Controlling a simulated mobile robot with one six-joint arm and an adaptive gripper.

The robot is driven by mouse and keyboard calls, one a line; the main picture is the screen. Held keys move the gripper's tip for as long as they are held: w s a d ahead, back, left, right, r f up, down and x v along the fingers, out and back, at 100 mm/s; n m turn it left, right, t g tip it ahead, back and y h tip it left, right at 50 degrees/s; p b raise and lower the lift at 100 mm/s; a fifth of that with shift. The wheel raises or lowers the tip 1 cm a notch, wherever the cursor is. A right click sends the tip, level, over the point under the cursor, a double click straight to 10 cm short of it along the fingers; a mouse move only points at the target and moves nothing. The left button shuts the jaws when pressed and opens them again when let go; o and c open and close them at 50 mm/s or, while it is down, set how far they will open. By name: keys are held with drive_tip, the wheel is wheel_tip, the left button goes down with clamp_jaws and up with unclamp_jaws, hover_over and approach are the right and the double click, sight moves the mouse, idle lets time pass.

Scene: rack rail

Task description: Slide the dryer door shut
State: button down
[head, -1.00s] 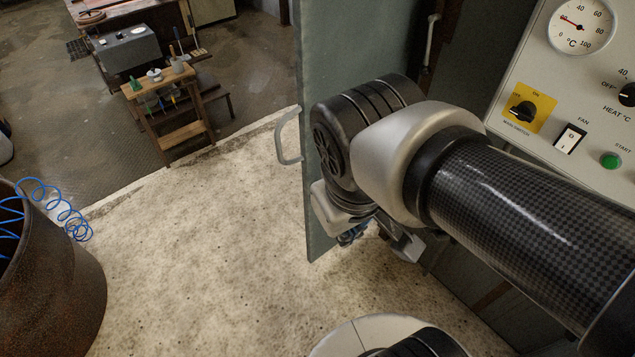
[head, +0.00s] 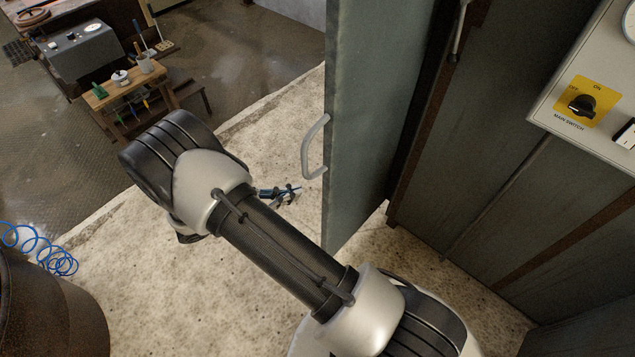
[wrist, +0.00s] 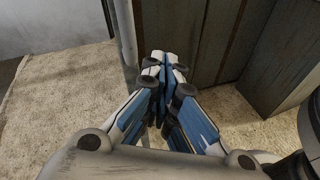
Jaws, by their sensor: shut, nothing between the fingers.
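The dryer door (head: 372,120) is a tall grey-green panel standing out from the dryer cabinet (head: 480,150), with a dark opening beside it. Its pale curved handle (head: 309,150) is on the door's left side. My gripper (head: 285,193) is to the left of the door, just below the handle in the head view, and looks apart from both. In the wrist view its blue-and-white fingers (wrist: 163,72) are closed together with nothing between them. A narrow grey upright (wrist: 124,30) stands just left of the fingertips there; I cannot tell whether it is the door's edge.
The control panel (head: 590,95) with its yellow main switch is at the right. A rusty drum (head: 50,310) with a blue coiled hose (head: 40,250) stands at the lower left. A small wooden bench (head: 130,90) holds tools at the upper left.

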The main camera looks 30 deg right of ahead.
wheel_tip(320, 180, down, 12)
drive_tip(key=a+n+t+h, duration=0.2)
drive_tip(key=n+t, duration=0.4)
drive_tip(key=b, duration=0.2)
approach(328, 185)
drive_tip(key=x, duration=0.6)
drive_tip(key=shift+w+d+r, duration=0.1)
drive_tip(key=shift+d+r, duration=0.05)
drive_tip(key=shift+d, duration=0.25)
drive_tip(key=shift+d, duration=0.1)
